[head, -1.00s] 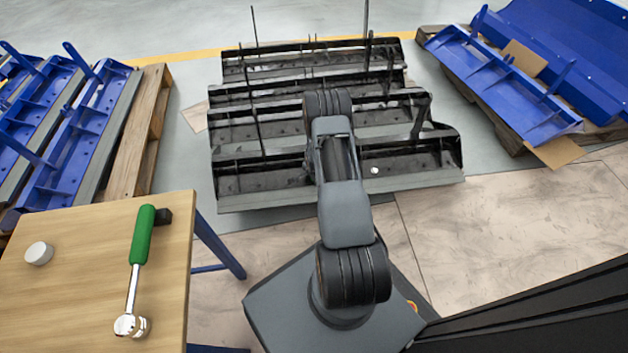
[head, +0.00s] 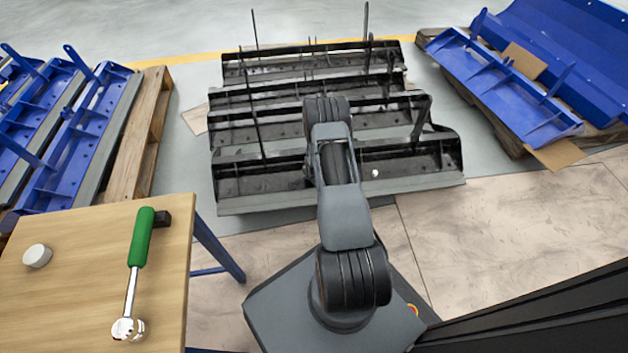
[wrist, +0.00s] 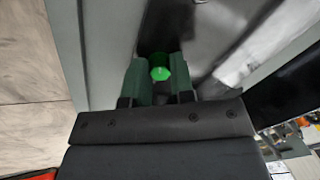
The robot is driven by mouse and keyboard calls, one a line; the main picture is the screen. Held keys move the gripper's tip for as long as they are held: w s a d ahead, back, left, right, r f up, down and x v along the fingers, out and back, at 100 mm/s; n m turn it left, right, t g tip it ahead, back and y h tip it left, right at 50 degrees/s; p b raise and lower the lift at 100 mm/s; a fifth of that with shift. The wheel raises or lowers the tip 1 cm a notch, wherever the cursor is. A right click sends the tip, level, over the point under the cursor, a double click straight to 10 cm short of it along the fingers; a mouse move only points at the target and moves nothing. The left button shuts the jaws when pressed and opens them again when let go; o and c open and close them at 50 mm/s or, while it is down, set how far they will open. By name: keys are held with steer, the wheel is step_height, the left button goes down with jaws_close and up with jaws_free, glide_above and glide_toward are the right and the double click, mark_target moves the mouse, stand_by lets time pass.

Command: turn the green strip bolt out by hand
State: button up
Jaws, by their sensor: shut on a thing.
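The green strip bolt (wrist: 160,72) shows in the wrist view as a bright green round head against the grey and black metal of a carrier. My gripper (wrist: 159,76) is shut on it, with one dark green finger on each side of the head. The bolt's shaft is hidden. In the head view my arm reaches over the black carrier (head: 240,205), and my gripper and the bolt are hidden behind the arm there.
A wooden table (head: 70,290) at the left holds a green-handled ratchet (head: 143,240) and a white round piece (head: 37,256). Blue carriers lie on pallets at the left (head: 80,140) and right (head: 510,90). Tiled floor (head: 500,230) at the right is clear.

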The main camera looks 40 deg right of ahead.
jaws_close()
steer(key=shift+f+n+b, duration=0.2)
steer(key=shift+n+b, duration=0.55)
steer(key=shift+n, duration=0.45)
steer(key=n+b, duration=0.1)
steer(key=n, duration=0.6)
steer(key=shift+r, duration=0.2)
steer(key=shift+n, duration=0.3)
steer(key=n+b, duration=0.1)
steer(key=n, duration=0.8)
steer(key=shift+n, duration=0.3)
